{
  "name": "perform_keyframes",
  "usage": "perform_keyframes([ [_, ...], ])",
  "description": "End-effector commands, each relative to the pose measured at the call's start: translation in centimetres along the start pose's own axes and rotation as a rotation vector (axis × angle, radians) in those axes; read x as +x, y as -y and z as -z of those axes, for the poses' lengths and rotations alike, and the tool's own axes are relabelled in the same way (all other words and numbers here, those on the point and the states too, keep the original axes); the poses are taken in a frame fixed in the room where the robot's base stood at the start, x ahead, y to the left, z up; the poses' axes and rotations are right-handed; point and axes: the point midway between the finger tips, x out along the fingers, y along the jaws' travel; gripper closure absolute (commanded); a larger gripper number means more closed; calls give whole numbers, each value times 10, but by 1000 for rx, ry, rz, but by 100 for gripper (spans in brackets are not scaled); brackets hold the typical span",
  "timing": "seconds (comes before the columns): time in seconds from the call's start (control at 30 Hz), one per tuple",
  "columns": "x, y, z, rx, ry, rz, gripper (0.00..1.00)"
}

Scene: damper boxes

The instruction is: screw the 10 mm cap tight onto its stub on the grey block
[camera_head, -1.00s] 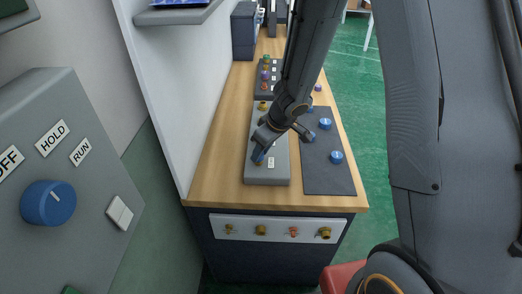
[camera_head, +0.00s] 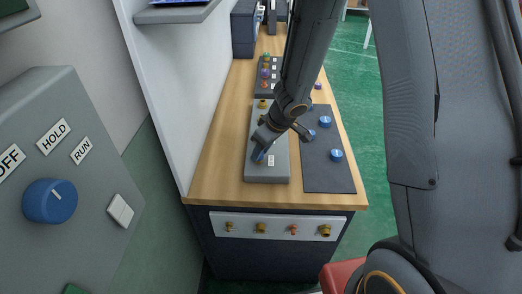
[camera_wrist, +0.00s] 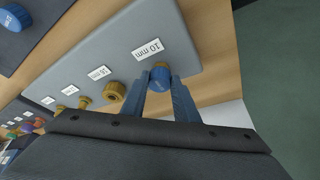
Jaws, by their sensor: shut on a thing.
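The grey block (camera_head: 281,165) lies on the wooden bench. In the wrist view its nearest label reads 10 mm (camera_wrist: 152,50). My gripper (camera_head: 259,157) is at the front end of the block. In the wrist view my gripper (camera_wrist: 160,80) is shut on a blue cap (camera_wrist: 160,74) next to the 10 mm label. I cannot tell how far the cap is screwed on. Other brass stubs (camera_wrist: 114,92) stand bare along the block.
A dark mat (camera_head: 318,174) with several blue caps (camera_head: 336,155) lies right of the block. A second block with coloured fittings (camera_head: 265,74) is farther back. A white wall borders the bench on the left. Brass fittings (camera_head: 261,228) line the bench front.

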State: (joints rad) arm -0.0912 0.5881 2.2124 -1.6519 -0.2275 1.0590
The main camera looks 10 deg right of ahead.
Motion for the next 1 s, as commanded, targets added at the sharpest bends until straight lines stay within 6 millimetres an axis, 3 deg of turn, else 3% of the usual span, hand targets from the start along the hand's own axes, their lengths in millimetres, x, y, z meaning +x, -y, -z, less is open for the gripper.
perform_keyframes([
  [0.87, 2, 0, -1, 0, 0, 0, 94],
  [0.9, 2, 0, -1, 0, 0, 0, 71],
  [1.0, 2, 0, -1, 0, 0, 0, 54],
])
